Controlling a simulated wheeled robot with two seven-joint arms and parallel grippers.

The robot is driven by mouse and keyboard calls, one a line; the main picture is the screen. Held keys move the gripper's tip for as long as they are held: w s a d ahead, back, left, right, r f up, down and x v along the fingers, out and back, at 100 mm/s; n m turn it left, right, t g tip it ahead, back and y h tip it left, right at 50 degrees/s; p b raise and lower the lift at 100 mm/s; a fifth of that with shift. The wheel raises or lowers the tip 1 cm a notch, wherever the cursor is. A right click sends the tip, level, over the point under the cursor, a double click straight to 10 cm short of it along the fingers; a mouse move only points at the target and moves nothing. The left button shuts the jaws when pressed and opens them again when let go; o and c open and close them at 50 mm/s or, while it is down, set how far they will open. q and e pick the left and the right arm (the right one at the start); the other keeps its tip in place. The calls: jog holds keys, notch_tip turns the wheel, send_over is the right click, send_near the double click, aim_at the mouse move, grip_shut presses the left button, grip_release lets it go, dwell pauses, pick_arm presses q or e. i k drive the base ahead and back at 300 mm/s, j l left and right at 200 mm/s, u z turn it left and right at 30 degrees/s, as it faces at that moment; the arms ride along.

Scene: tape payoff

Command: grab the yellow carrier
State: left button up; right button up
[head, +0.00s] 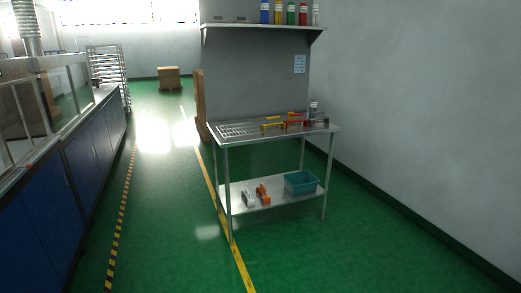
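A small yellow item (273,126), which looks like the yellow carrier, sits on the top of a steel table (240,140) across the floor. It has a handle-like bar shape, but it is too small to make out in detail. A red item with a yellow-orange part (295,119) stands right behind it to the right. Neither of my grippers shows in the head view, and both are well away from the table.
A grey item and a bottle (313,108) stand on the table's right end. The lower shelf (240,200) holds a teal bin (300,182) and an orange tool (263,194). Blue cabinets (85,165) line the left. Green floor (170,230) in front is clear.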

aim_at(282, 125)
jog(key=i, duration=3.4)
